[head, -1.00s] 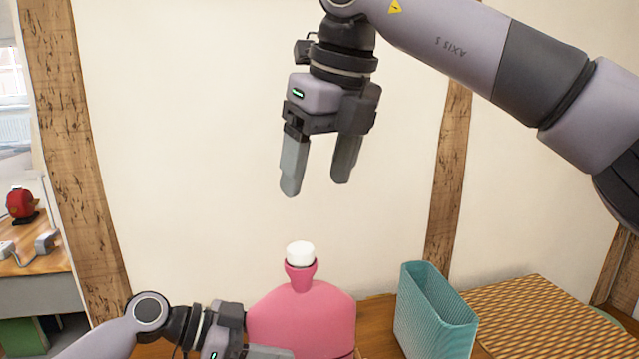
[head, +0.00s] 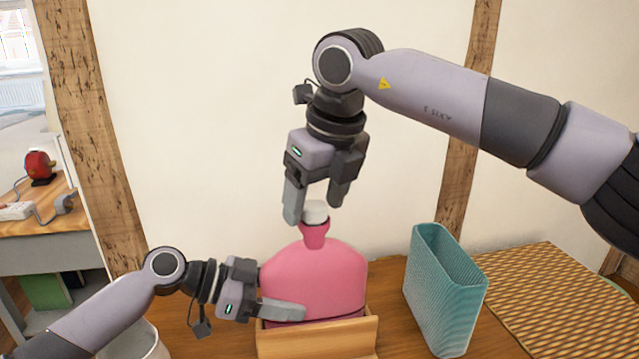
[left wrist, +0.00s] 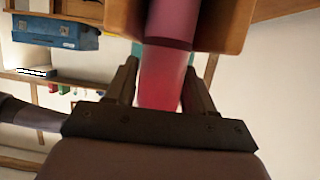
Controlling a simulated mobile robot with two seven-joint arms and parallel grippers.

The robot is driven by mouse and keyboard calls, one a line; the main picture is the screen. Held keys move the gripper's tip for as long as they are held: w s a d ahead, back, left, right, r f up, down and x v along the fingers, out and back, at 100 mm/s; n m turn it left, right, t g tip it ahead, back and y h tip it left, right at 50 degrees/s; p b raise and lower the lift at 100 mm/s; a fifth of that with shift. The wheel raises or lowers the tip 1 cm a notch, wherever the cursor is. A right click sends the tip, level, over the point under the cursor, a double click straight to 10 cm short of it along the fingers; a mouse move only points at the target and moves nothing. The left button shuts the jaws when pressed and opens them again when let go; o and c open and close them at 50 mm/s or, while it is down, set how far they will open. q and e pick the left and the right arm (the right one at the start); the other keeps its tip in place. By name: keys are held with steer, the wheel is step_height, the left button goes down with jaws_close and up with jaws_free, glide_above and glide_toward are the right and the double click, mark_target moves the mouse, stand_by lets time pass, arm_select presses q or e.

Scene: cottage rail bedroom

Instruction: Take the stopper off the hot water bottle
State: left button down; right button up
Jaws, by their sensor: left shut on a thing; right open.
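The pink hot water bottle (head: 325,265) stands upright in a wooden holder (head: 345,338), with its white stopper (head: 315,211) on top of the neck. My left gripper (head: 290,312) is shut on the bottle's body from the left. In the left wrist view, the bottle (left wrist: 165,78) lies between the two fingers. My right gripper (head: 315,208) points down from above and is open. Its fingertips are at the height of the stopper, one on its left and one at its upper right. I cannot tell whether they touch it.
A teal ribbed bin (head: 440,300) stands on the wooden table right of the holder. A woven mat (head: 550,290) lies farther right. A white pot (head: 140,342) is partly hidden behind my left arm. A plain wall stands behind.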

steer(key=c, duration=1.3)
steer(key=n+y, duration=0.1)
steer(key=n, duration=0.3)
steer(key=shift+w+g, duration=0.1)
steer(key=shift+g, duration=0.3)
steer(key=n+g, duration=0.1)
steer(key=n, duration=0.3)
steer(key=shift+w, duration=0.1)
steer(key=n, duration=0.2)
steer(key=n+g, duration=0.1)
steer(key=n, duration=0.1)
steer(key=shift+w+n+g, duration=0.1)
steer(key=shift+n+g, duration=0.2)
steer(key=shift+n, duration=0.1)
steer(key=n, duration=0.3)
steer(key=shift+n+g, duration=0.4)
